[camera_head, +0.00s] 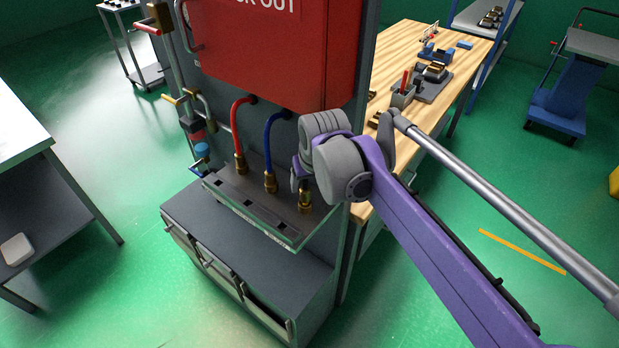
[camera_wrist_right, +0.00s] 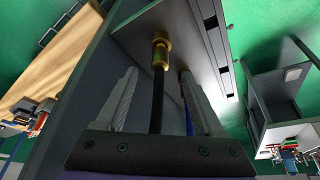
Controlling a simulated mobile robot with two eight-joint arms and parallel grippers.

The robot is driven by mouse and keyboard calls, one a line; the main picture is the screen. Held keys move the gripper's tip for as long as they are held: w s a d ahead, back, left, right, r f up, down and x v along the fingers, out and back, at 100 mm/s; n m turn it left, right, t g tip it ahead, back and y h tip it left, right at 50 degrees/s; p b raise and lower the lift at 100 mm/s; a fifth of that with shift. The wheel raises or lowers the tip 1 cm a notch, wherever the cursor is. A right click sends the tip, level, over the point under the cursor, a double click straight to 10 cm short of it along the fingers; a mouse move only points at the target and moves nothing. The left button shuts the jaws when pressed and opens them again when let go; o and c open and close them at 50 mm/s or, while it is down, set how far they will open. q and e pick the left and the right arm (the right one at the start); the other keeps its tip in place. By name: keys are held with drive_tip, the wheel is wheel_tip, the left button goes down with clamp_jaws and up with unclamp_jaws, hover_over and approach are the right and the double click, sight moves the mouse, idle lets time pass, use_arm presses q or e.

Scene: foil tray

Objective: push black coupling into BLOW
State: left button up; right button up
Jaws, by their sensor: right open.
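The black hose (camera_wrist_right: 157,105) ends in a brass black coupling (camera_wrist_right: 160,50) at a grey ledge. In the head view a brass coupling (camera_head: 305,203) shows just below my right gripper (camera_head: 299,178), whose wrist hides the hose above it. In the wrist view my right gripper (camera_wrist_right: 158,75) is open, one finger on each side of the black hose just short of the coupling; I cannot tell whether either finger touches it. The red hose (camera_head: 235,125) and blue hose (camera_head: 268,145) end in brass couplings to the left. No BLOW label is readable. My left gripper is out of view.
The grey ledge (camera_head: 228,192) has dark label patches along its front. A red lockout box (camera_head: 270,55) is above the hoses. Pipes and valves (camera_head: 190,120) stand left. A wooden bench (camera_head: 400,42) with fixtures is right behind. Green floor (camera_head: 120,280) lies open at left.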

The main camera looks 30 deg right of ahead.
sight(306, 191)
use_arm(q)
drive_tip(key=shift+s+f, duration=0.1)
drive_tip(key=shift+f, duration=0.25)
use_arm(e)
drive_tip(key=x, duration=0.8)
drive_tip(key=shift+w+f, duration=0.1)
clamp_jaws()
